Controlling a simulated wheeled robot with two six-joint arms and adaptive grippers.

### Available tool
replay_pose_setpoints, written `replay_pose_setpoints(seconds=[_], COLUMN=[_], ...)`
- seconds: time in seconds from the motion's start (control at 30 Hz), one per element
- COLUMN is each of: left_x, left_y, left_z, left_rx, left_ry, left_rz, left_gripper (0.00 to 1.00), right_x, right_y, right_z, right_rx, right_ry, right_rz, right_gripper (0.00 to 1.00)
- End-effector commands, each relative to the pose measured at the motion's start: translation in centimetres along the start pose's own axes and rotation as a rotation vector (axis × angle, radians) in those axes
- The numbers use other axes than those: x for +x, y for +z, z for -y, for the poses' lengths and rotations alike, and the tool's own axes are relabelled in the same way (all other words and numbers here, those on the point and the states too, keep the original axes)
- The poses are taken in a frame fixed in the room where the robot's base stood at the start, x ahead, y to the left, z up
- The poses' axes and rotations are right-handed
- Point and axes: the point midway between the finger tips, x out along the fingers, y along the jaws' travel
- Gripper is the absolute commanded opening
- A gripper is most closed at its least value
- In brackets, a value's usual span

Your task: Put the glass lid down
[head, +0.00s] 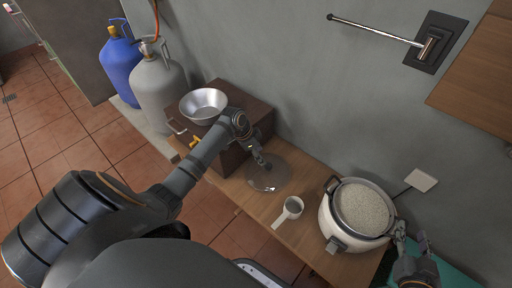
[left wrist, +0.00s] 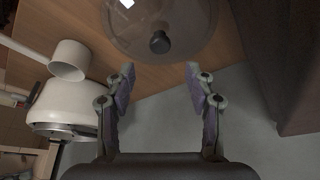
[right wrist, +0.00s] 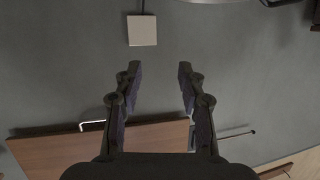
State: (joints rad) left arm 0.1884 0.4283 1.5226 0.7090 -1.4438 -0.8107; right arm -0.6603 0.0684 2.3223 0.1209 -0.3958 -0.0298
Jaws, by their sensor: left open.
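The glass lid (head: 267,176) lies on the wooden counter, between the dark wooden box and the white measuring cup. In the left wrist view the clear lid (left wrist: 130,38) shows its dark round knob (left wrist: 160,42). My left gripper (head: 263,163) is at the lid's far edge in the head view. In the left wrist view the left gripper (left wrist: 160,72) is open, and its fingers are apart from the knob with nothing between them. My right gripper (head: 401,232) is beside the rice cooker's right side; in the right wrist view the right gripper (right wrist: 157,70) is open and empty.
The white rice cooker (head: 331,226), open and filled with rice (head: 362,208), stands right of the measuring cup (head: 291,209). The wooden box (head: 257,118) carries a metal bowl (head: 203,104). The grey wall (head: 310,120) runs behind the counter (head: 243,194).

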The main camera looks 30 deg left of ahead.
Motion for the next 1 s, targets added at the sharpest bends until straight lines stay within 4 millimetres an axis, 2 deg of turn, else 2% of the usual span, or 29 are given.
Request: replay_pose_setpoints(seconds=[0.2, 0.4, 0.6, 0.8, 0.87, 0.97, 1.0], left_x=[-1.6, -2.8, -3.3, -3.3, -2.5, 0.2, 1.3], left_y=[0.0, 0.0, 0.0, 0.0, 0.3, 1.2, 1.7], left_z=[0.1, 0.1, 0.0, -0.1, -1.1, -5.2, -7.5], left_rx=[0.001, 0.001, 0.000, -0.001, -0.015, -0.094, -0.147], left_ry=[-0.002, -0.002, -0.001, -0.001, -0.005, -0.038, -0.062], left_rz=[0.001, 0.000, 0.000, 0.000, -0.002, -0.028, -0.049], left_gripper=[0.55, 0.55, 0.55, 0.55, 0.55, 0.55, 0.55], right_x=[-1.5, -3.5, -4.8, -5.1, -5.1, -5.1, -5.1], right_y=[6.1, 10.8, 13.3, 13.8, 13.8, 13.8, 13.8], right_z=[0.3, 0.7, 0.9, 1.0, 1.0, 1.0, 1.0], right_rx=[0.021, 0.036, 0.045, 0.047, 0.047, 0.047, 0.047], right_ry=[-0.010, -0.021, -0.028, -0.030, -0.030, -0.030, -0.030], right_rz=[0.241, 0.430, 0.532, 0.552, 0.552, 0.551, 0.551], right_gripper=[0.40, 0.40, 0.40, 0.40, 0.40, 0.40, 0.40])
